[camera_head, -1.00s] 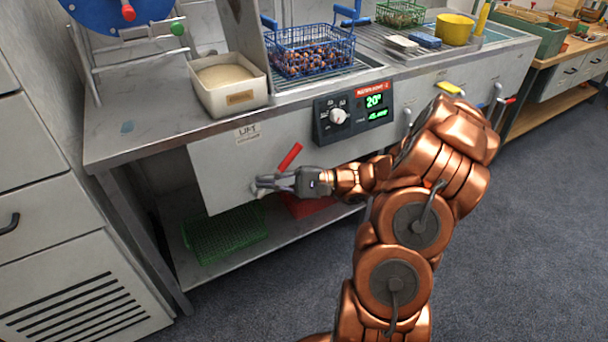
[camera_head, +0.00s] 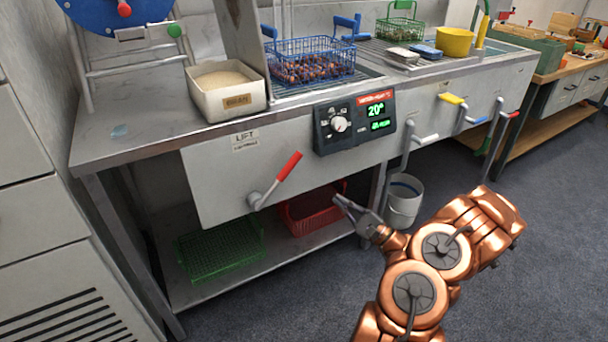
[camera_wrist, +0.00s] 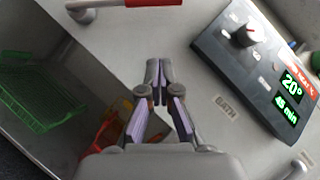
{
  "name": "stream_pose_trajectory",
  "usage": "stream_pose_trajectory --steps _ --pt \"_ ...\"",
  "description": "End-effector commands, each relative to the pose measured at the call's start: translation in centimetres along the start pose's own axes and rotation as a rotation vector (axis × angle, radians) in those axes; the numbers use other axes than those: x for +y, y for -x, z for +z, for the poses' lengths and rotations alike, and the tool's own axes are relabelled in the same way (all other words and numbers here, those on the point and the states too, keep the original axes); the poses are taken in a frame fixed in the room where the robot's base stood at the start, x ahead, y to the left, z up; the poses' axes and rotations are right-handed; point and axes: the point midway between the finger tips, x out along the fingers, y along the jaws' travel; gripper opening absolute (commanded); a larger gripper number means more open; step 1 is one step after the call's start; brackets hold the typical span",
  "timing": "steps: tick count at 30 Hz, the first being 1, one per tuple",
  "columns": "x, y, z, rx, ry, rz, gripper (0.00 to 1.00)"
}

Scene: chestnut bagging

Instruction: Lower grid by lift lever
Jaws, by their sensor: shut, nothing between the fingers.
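The lift lever has a red handle (camera_head: 289,166) on a grey arm and hub, on the steel front panel below the LIFT label (camera_head: 244,140). It slants up to the right. In the wrist view, its red handle (camera_wrist: 152,2) shows at the top edge, beyond my fingertips. My gripper (camera_head: 343,203) is shut and empty, right of and below the lever, apart from it. It also shows in the wrist view (camera_wrist: 158,66). A blue wire basket (camera_head: 312,66) of chestnuts sits in the basin opening.
The control box (camera_head: 354,122) reads 20°. A bran tub (camera_head: 228,92) stands on the counter. A green crate (camera_head: 219,250) and a red crate (camera_head: 311,213) are on the lower shelf. A bucket (camera_head: 403,200) and further levers (camera_head: 462,113) are to the right.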

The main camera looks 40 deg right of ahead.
Motion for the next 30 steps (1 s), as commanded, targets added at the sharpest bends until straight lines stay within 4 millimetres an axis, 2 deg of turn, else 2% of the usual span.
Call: stream_pose_trajectory --steps 4,8,23,30 --pt "0.1 -0.4 0.0 -0.002 -0.001 0.001 0.0" --pt "0.2 -1.7 0.0 -0.004 -0.003 0.002 0.0" --pt "0.3 -10.3 0.1 -0.005 0.0 0.004 0.0" --pt "0.1 -11.8 1.9 -0.002 -0.003 0.002 0.0"
